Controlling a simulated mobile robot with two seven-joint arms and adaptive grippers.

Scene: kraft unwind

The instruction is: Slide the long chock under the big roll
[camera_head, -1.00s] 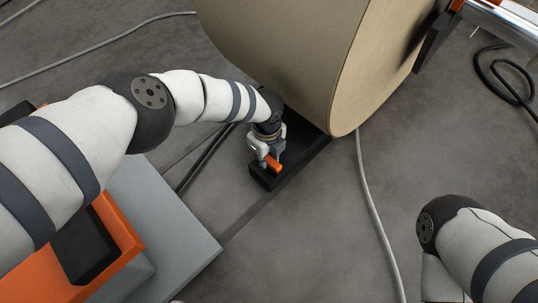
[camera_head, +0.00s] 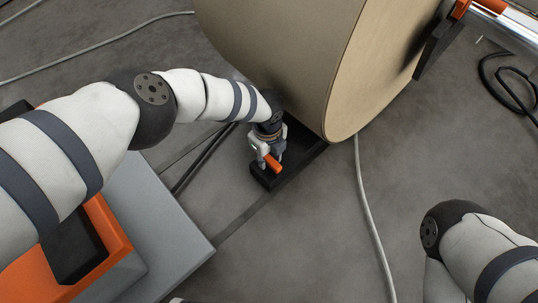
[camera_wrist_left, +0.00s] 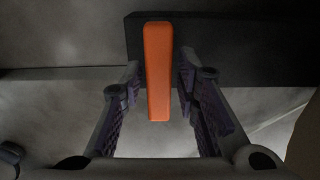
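The big roll (camera_head: 275,50), a tan cylinder with a flat round face, fills the top middle of the head view. The long chock (camera_head: 297,167) is a black bar on the floor along the roll's lower edge; part of it is hidden by the roll and my arm. An orange handle (camera_head: 272,163) stands on its near end and also shows in the left wrist view (camera_wrist_left: 158,70). My left gripper (camera_head: 268,152) is at the handle, with one finger on each side; the wrist view shows narrow gaps beside it. My right gripper is out of view.
A grey platform (camera_head: 165,225) with an orange frame (camera_head: 108,235) lies lower left. A pale cable (camera_head: 368,195) crosses the floor right of the chock. A black cable (camera_head: 500,85) lies upper right. The floor between the chock and my right arm is otherwise clear.

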